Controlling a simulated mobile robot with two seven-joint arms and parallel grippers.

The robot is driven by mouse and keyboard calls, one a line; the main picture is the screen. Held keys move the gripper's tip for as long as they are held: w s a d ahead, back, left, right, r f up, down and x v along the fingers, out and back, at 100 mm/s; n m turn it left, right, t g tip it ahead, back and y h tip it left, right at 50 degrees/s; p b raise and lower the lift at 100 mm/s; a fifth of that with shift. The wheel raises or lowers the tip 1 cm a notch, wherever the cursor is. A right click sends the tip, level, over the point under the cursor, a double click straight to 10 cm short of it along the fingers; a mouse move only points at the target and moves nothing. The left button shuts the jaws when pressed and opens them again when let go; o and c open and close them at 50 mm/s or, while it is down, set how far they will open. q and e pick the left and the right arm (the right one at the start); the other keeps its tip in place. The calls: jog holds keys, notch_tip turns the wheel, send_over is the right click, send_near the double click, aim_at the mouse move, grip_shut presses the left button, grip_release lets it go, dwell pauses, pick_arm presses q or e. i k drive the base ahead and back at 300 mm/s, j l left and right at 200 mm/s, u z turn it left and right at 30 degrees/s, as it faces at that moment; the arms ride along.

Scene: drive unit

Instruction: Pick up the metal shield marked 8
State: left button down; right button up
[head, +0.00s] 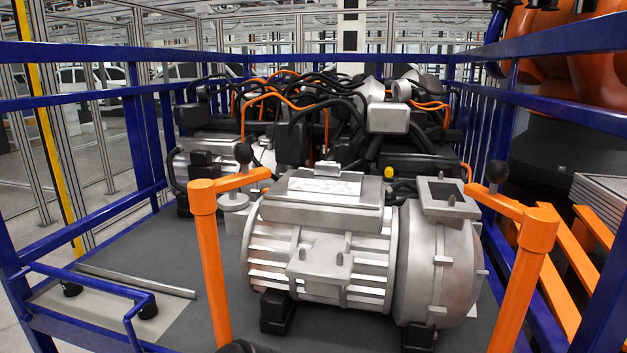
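I cannot read a mark 8 on any part, so I cannot tell which piece is the metal shield. A large silver drive unit (320,258) rests on black feet in the middle of a blue-framed rack. A flat light metal plate (325,186) lies on its top housing. A thin light grey sheet (172,322) lies flat on the rack floor at the lower left. Neither of my grippers is recognisable in the head view.
Orange posts (212,265) and (522,275) stand at the front, with arms reaching inward. Blue rails (70,190) enclose both sides. A metal rod (135,281) lies at the left. Black and orange cables (290,95) cover the units behind. Some dark floor at left is clear.

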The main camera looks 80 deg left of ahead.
aim_at(327, 176)
jog(key=u, duration=2.4)
